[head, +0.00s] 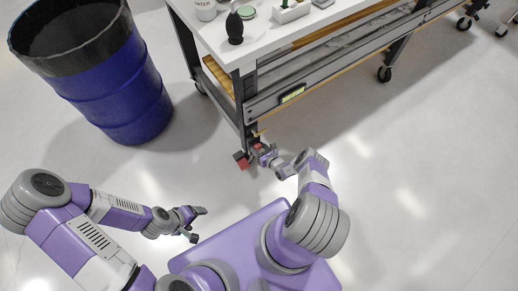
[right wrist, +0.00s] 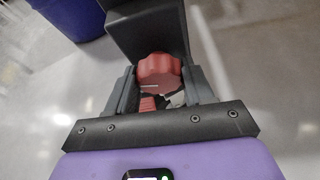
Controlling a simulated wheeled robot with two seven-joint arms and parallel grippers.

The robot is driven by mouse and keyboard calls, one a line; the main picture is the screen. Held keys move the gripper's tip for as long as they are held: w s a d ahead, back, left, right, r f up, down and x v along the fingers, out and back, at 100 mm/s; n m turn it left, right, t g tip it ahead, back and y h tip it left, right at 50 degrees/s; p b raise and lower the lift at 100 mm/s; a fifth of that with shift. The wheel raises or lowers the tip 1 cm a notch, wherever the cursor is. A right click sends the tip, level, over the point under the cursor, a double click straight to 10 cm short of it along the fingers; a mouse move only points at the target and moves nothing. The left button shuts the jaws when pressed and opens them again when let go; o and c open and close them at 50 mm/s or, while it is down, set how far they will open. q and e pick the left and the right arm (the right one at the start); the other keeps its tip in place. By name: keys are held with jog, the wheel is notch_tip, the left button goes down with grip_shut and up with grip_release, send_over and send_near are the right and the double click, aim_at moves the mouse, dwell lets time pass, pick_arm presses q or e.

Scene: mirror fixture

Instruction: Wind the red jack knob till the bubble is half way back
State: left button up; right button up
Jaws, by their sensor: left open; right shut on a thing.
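The red jack knob (right wrist: 160,72) has a scalloped rim with a pale line on it. It sits between the fingers of my right gripper (right wrist: 160,82) in the right wrist view, below a dark upright part. In the head view my right gripper (head: 262,151) is low at the foot of the bench's near leg, shut on the knob. A yellow-green level vial (head: 292,95) is on the bench's front rail; its bubble is too small to make out. My left gripper (head: 198,224) is open and empty above the floor, away from the bench.
The workbench (head: 262,50) stands on casters, with a dark bottle (head: 234,27), a white jar (head: 205,9) and other small things on top. A blue drum (head: 125,100) stands at the left.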

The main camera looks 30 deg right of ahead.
jog(key=shift+r+n+h+p, duration=0.1)
jog(key=shift+n+h+p, duration=0.55)
jog(key=shift+n, duration=0.25)
jog(key=shift+w+n+h+b, duration=0.1)
jog(key=shift+n+h+b, duration=0.2)
jog(key=shift+n+h, duration=0.5)
jog(key=o, duration=1)
jog(key=shift+o, duration=0.2)
